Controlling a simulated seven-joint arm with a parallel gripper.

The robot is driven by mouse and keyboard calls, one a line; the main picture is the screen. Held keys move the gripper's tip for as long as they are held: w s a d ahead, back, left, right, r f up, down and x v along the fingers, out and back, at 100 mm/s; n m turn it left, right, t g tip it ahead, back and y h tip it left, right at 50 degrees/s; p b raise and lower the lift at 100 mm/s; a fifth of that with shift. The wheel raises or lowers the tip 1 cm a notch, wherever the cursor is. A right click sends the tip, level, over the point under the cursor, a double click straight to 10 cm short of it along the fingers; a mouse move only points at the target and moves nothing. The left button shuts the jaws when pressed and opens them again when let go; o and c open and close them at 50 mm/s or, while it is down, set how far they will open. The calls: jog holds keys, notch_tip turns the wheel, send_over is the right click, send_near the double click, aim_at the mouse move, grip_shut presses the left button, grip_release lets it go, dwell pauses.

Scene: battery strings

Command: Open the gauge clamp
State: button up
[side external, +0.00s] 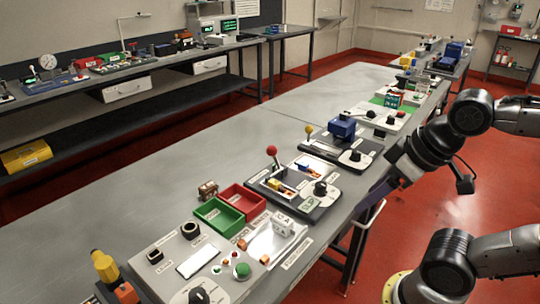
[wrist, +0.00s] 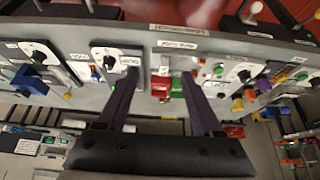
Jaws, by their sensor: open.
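I cannot tell for sure which fixture is the gauge clamp, as the labels are too small to read. One candidate is a dark station with a red-ball lever (side external: 272,151), standing upright near the bench middle. Behind it is a station with a yellow-ball lever (side external: 309,130) and a blue block (side external: 342,128). My gripper (side external: 376,194) is beside the bench's right edge, apart from both levers. In the wrist view my gripper (wrist: 155,78) has its two purple fingers spread wide, with nothing held between them.
The grey bench (side external: 120,210) has wide bare room on its left side. A green bin (side external: 219,216) and a red bin (side external: 243,198) stand near the red-ball station. Black dials (side external: 320,188) sit close to the right edge. More fixtures stand farther back.

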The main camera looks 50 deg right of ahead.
jog(key=w+r+m+g, duration=0.1)
jog(key=w+r+m, duration=0.4)
jog(key=r, duration=0.7)
jog(key=w+d+r+m+g, duration=0.25)
jog(key=w+r, duration=0.35)
jog(key=w, duration=0.5)
jog(key=w+d+f+m+g, duration=0.1)
jog(key=w+d+f+m, duration=0.2)
jog(key=w, duration=0.8)
jog(key=w+d+f+g, duration=0.2)
jog(key=w+d+f, duration=0.2)
jog(key=w+f, duration=0.3)
jog(key=shift+m+t, duration=0.25)
jog(key=f, duration=0.5)
jog(key=s+f, duration=0.1)
jog(key=f, duration=0.8)
jog(key=shift+s+d+f, duration=0.15)
jog(key=shift+d+f, duration=0.25)
